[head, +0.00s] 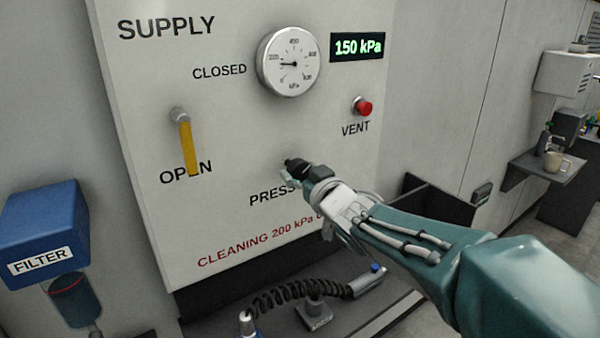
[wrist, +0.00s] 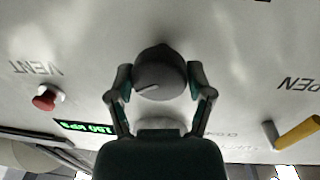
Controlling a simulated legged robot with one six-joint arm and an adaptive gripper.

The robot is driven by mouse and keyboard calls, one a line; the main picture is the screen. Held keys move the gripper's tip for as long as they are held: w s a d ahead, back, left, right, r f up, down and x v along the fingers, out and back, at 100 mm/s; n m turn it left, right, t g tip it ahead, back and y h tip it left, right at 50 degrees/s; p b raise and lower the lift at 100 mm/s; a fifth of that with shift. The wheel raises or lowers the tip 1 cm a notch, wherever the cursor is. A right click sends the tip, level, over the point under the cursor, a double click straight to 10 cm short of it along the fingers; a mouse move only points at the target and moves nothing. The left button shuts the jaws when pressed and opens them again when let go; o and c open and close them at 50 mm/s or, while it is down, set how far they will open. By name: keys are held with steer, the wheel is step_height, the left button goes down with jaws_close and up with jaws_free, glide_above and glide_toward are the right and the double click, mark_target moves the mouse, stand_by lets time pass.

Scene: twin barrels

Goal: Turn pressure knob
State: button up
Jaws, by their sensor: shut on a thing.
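The pressure knob (wrist: 160,72) is a dark round knob with a pale pointer line, between my two fingers in the wrist view. In the head view the dark knob (head: 294,163) shows just past my fingertips, above the partly covered "PRESS" label. My gripper (head: 300,171) is shut on the knob, one finger on each side. The digital display (head: 357,47) reads 150 kPa. The round dial gauge (head: 290,62) has its needle pointing left.
A yellow lever (head: 187,148) points down at "OPEN". A red vent button (head: 363,107) is right of the knob. Red text mentions cleaning at 200 kPa. A blue filter box (head: 45,230) is at left; a coiled hose (head: 290,295) lies below the panel.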

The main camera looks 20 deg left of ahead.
steer(key=o, duration=1.1)
steer(key=v, duration=1.2)
steer(key=shift+a, duration=0.1)
